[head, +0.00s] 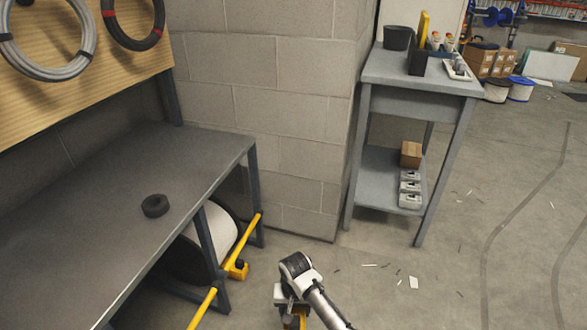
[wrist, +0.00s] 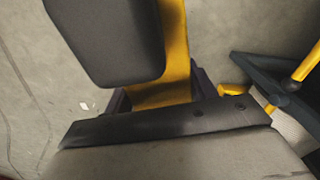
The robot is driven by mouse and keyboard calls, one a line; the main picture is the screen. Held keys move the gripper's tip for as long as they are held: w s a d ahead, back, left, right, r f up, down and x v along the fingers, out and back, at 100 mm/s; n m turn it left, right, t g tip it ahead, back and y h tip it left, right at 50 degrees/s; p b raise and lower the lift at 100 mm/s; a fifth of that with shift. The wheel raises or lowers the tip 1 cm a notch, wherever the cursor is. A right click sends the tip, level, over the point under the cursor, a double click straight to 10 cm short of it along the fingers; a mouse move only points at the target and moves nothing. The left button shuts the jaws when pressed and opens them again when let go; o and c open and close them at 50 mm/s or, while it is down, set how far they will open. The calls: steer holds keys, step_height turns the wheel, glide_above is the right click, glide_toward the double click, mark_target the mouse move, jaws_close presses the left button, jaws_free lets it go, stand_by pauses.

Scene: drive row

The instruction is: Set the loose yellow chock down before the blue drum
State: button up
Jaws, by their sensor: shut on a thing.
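My gripper (wrist: 162,93) is shut on the yellow chock (wrist: 176,50). The chock shows as a yellow strip between the dark fingers in the wrist view, partly hidden by a dark block in front of it. In the head view the gripper (head: 291,312) is low at the bottom centre, with a little yellow visible under it. It is over the floor, right of the workbench. A white drum with a blue rim (head: 521,90) stands on the floor far off at the top right. It is well apart from the gripper.
A grey workbench (head: 95,200) with a black ring (head: 155,205) stands at left. Under it is a white drum (head: 215,235) beside yellow bars (head: 249,237). A block wall and a grey side table (head: 420,75) stand ahead. The floor at right is clear apart from small scraps.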

mark_target(293, 311)
steer(key=r+p, duration=0.1)
steer(key=p, duration=0.1)
steer(key=s+r+p, duration=0.1)
steer(key=r+p, duration=0.1)
steer(key=shift+a+p, duration=0.1)
steer(key=shift+p, duration=0.2)
steer(key=shift+s+r+p, duration=0.1)
steer(key=shift+p, duration=0.6)
